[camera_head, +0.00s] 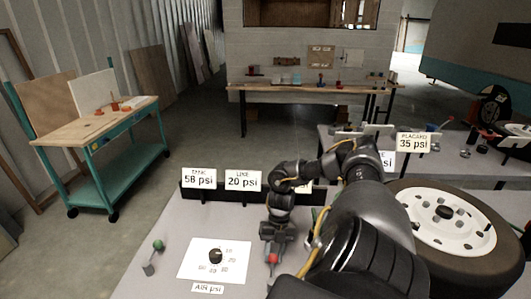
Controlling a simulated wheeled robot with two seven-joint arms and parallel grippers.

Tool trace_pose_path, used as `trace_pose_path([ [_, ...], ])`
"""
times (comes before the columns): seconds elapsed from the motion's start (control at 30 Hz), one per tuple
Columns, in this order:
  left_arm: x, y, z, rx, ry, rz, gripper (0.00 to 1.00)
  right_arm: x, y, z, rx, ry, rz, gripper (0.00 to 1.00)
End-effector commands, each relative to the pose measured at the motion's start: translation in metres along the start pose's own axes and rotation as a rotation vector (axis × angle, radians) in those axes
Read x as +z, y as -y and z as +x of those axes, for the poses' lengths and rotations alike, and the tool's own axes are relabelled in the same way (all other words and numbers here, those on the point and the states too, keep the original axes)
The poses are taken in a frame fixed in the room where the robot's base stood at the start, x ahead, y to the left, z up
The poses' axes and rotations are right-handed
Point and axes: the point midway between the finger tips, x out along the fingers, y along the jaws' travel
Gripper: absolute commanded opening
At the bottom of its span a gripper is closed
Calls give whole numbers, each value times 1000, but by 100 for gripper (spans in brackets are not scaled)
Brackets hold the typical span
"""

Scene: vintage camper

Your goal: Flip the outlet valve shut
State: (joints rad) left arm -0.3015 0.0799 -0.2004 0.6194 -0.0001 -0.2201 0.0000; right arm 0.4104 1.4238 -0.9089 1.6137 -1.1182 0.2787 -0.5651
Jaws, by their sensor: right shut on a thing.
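My right gripper (273,248) points down at the bench top, right of the dial sheet. It is shut on a small red-knobbed valve lever (273,259), partly hidden by the fingers. A second lever with a green knob (158,244) stands at the left of the bench, apart from the gripper. No readable label shows which lever is the outlet valve. A black dial knob (215,255) sits on a white sheet (187,271) between the levers. My left gripper is not in view.
Signs reading TANK 58 psi (199,178) and LINE 20 psi (243,180) stand on a black rail behind the dial. A tyre with a white wheel (420,219) lies at the right. A sign (418,143) reads PLACARD 35 psi. My right arm hides part of the bench.

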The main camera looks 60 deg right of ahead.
Motion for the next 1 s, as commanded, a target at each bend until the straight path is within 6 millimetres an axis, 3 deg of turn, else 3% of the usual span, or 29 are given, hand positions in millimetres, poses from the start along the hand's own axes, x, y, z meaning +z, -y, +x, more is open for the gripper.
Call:
trace_pose_path([
  [0.43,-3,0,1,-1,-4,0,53,-2,3,1,-8,-7,-5,0],
  [0.47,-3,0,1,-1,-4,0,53,-2,3,1,-8,-7,-5,35],
  [0.6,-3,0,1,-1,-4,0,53,-1,2,1,-7,-6,-5,53],
  [1.0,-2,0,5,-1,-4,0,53,1,2,-8,-4,-2,-6,53],
])
